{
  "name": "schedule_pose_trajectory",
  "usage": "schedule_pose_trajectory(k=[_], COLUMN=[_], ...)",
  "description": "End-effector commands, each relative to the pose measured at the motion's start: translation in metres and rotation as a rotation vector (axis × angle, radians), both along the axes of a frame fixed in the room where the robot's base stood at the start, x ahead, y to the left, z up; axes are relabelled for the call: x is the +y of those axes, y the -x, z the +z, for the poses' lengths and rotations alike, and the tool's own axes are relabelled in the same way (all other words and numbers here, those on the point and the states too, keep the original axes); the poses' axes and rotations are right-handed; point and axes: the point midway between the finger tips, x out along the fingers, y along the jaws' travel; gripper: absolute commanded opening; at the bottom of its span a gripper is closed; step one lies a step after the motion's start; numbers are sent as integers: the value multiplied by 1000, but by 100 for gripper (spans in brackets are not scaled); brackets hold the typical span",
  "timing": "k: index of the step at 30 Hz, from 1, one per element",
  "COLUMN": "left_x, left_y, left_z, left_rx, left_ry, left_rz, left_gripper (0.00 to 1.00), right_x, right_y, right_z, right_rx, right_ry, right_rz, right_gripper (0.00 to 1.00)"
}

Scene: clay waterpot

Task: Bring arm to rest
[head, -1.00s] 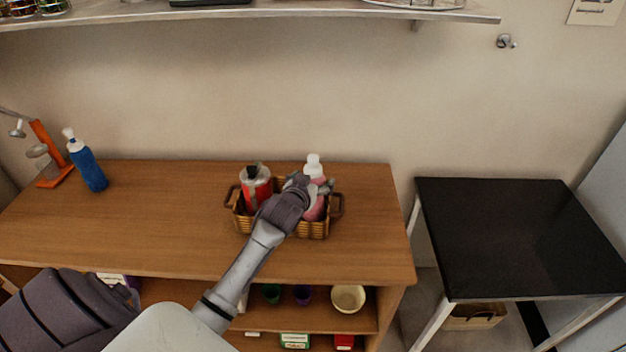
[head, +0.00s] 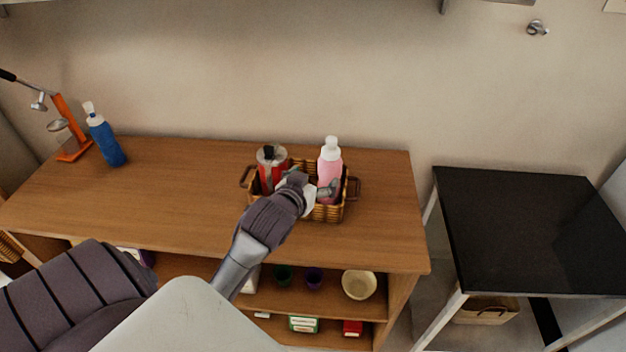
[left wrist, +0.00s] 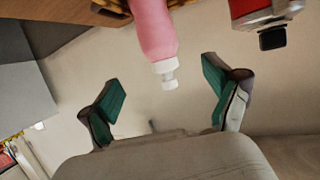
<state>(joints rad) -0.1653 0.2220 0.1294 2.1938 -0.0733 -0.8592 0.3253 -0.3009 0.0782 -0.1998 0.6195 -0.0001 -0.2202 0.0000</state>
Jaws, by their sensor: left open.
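My left arm reaches up over the wooden counter from below. My left gripper (head: 312,184) is open in front of the wicker basket (head: 328,213). A pink bottle with a white cap (head: 329,169) stands in the basket's right part, and the gripper hides its lower part. In the left wrist view the same pink bottle (left wrist: 153,30) points its white cap toward the gap between the spread green-padded fingers (left wrist: 164,78). No hold on it shows. My right gripper is not in view.
A red can (head: 268,170) with a dark top stands in the basket's left part. A blue bottle (head: 105,142) and an orange stand (head: 70,120) are at the counter's left. A black table (head: 525,225) stands to the right. The counter (head: 190,190) between is clear.

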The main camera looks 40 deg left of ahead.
Motion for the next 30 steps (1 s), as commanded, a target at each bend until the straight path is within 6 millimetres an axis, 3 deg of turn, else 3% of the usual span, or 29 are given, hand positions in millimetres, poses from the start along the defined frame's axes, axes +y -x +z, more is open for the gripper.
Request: schedule_pose_trajectory(k=[20,23,27,30], left_x=[-4,-18,-53,-76], left_y=[7,24,75,112], left_z=[-3,-24,-71,-95], left_rx=[19,106,335,482], left_ry=[0,0,-3,-5], left_rz=[-5,-27,-97,-152], left_gripper=[89,89,89,89], right_x=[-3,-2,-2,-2], right_y=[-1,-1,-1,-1], right_z=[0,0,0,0], right_rx=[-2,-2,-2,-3], right_ry=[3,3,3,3], right_rz=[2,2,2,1], right_gripper=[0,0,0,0])
